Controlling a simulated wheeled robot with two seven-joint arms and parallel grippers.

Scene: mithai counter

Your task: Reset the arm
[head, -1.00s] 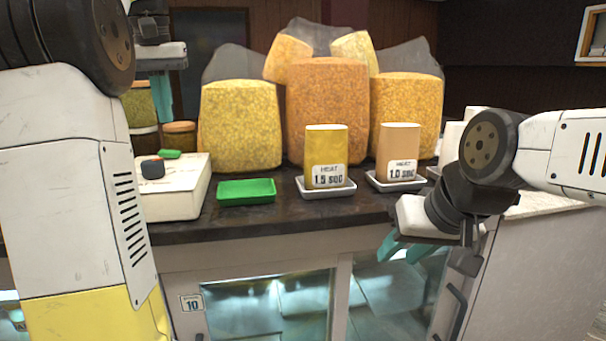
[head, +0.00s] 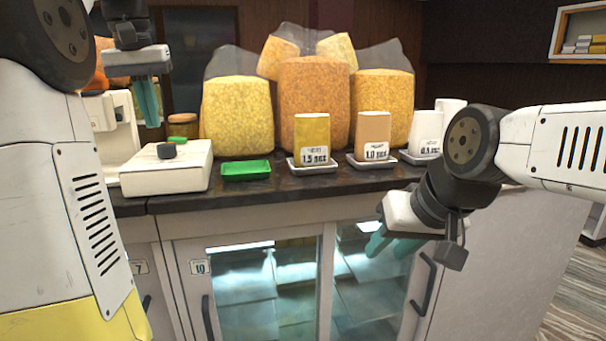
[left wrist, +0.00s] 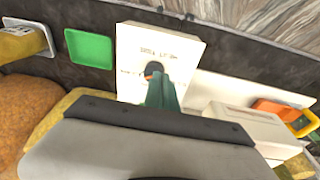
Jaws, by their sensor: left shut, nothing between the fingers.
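My left gripper (head: 148,103) hangs at the upper left in the head view, its teal fingers pointing down, shut and empty. It is above and behind the white box (head: 165,175) in the picture, apart from it. In the left wrist view the teal fingers (left wrist: 161,92) lie together over the white box (left wrist: 135,42). My right gripper (head: 390,245) is at the right in the head view, in front of the counter's edge. Its teal fingers point down and left, apart, with nothing seen between them.
Large bags (head: 314,100) stand behind. A white machine (head: 108,125) is at left. Glass-doored cabinets (head: 268,285) are below.

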